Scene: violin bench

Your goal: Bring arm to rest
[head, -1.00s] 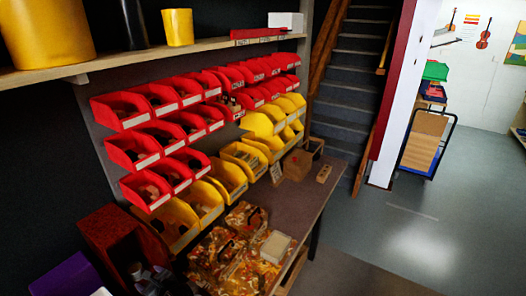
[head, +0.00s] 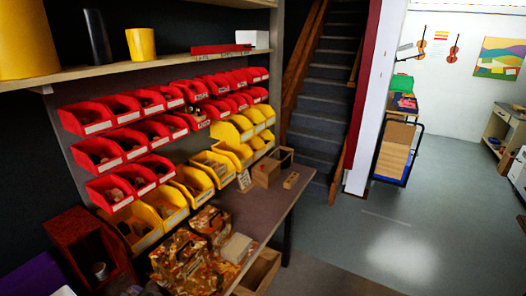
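Neither of my grippers can be made out in the head view, and no arm is clearly seen. The workbench (head: 262,207) stands at the lower middle. On it are a patterned brown-orange case or box (head: 180,256), a pale block (head: 237,248), an open wooden box (head: 270,170) and a small wooden block with holes (head: 291,181).
Rows of red bins (head: 95,155) and yellow bins (head: 165,207) line the wall behind the bench. A shelf (head: 150,66) runs above. Stairs (head: 328,90) rise behind. Open floor (head: 385,240) lies to the right, with a loaded cart (head: 395,150) beyond.

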